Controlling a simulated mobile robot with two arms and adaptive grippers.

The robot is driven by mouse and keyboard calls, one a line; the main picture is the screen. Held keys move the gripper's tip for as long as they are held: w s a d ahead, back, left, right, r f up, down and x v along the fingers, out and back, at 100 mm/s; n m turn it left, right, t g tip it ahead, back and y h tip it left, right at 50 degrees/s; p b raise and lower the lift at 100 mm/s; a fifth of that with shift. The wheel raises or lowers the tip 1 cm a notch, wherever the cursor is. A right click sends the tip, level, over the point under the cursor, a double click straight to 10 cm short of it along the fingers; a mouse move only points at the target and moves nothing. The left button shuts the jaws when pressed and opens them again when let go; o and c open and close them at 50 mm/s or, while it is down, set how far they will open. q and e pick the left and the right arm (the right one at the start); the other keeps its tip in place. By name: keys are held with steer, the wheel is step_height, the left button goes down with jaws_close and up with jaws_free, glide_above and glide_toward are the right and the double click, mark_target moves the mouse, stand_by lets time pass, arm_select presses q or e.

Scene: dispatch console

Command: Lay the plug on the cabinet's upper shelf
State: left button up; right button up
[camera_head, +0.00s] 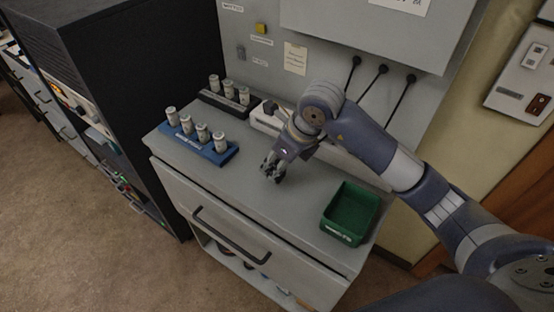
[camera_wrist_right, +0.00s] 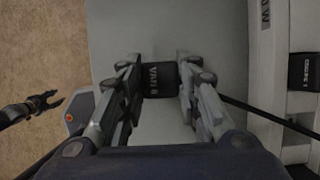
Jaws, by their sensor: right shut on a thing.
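The plug (camera_wrist_right: 160,80) is a black block with pale lettering, seen between the fingers in the right wrist view. My right gripper (camera_head: 273,170) is shut on it, over the grey worktop; the right wrist view shows both fingers (camera_wrist_right: 158,88) at its sides. In the head view the fingers largely hide the plug. The cabinet (camera_head: 180,190) under the worktop has a grey front with a dark bar handle (camera_head: 232,234). Below that front an opening shows small items; I cannot make out an upper shelf. My left gripper (camera_wrist_right: 48,103) shows small in the wrist view, fingers apart, empty.
A blue rack (camera_head: 222,158) and a black rack (camera_head: 214,97) hold pale cylinders at the worktop's left and back. A green bin (camera_head: 350,212) stands at right. Black cables (camera_head: 352,74) hang from the back panel. A tall black cabinet (camera_head: 120,80) stands left.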

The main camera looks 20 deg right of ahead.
steer(key=shift+f, duration=0.1)
steer(key=o, duration=1.1)
steer(key=shift+c, duration=0.2)
